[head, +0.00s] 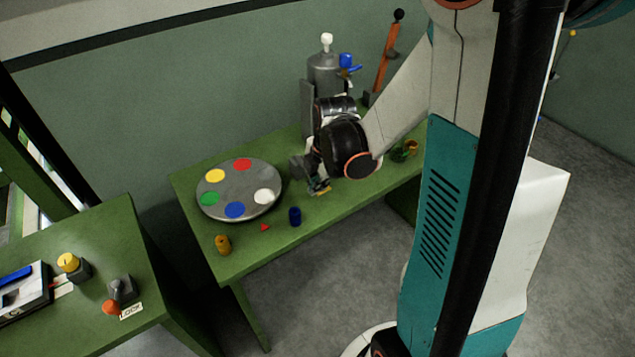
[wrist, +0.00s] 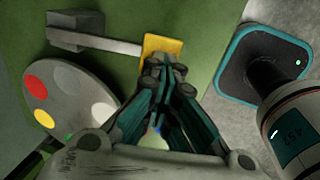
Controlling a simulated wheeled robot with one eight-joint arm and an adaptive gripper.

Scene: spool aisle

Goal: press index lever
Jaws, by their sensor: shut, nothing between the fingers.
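The index lever shows in the wrist view as a pale bar (wrist: 108,42) running from a grey block (wrist: 75,30) to a yellow paddle (wrist: 155,46). The disc carries red, yellow, green, blue and white spots. My gripper (wrist: 165,75) is shut and empty, its fingertips at the near edge of the paddle and partly overlapping it in view. I cannot tell whether they touch it. My arm hides part of the lever in the head view.
A dark blue cylinder (head: 295,216), a small red piece (head: 265,227) and an orange spool (head: 223,244) stand along the bench's front. A grey canister (head: 324,70) and an orange lever (head: 386,68) stand behind. A second green bench (head: 135,240) is at left.

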